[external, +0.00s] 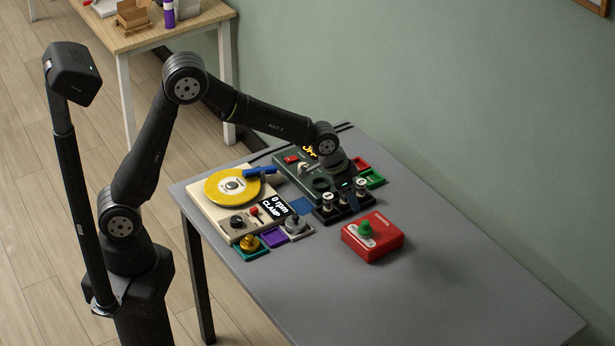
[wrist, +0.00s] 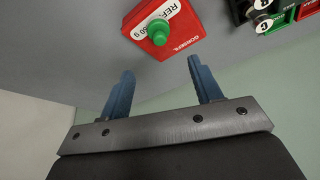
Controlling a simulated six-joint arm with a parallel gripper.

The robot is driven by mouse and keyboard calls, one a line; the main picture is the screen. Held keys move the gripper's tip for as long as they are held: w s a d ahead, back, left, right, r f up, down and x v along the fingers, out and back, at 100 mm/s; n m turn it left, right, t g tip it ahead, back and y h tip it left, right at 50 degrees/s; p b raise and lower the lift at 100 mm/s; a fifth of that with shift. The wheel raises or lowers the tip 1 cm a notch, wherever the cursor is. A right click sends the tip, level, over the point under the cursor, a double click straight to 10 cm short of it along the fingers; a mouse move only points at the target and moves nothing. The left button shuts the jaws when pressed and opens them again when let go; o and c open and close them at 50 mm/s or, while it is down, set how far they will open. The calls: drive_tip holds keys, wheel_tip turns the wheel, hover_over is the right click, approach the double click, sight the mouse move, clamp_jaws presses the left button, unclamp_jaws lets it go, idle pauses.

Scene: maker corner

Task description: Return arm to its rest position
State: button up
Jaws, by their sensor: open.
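My arm reaches over the grey table (external: 440,290) from the left in the external view, bent at the elbow. Its end is low over the dark green panel (external: 292,178); the fingers cannot be made out clearly there. In the wrist view my gripper (wrist: 161,66) shows two blue fingers spread wide apart, with nothing between them. A red box (external: 383,246) with a green knob lies beyond the fingertips in the wrist view (wrist: 181,43), apart from them.
A cream device (external: 222,225) with a yellow disc (external: 228,187) sits left of the panel. Black-tray weights (external: 328,200) stand near my gripper, with small coloured trays around. A wooden table (external: 188,25) is behind. The table's right front is clear.

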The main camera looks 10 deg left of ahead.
sight(366, 222)
drive_tip(key=x, duration=1.2)
drive_tip(key=shift+d+r, duration=0.1)
drive_tip(key=shift+r, duration=1.15)
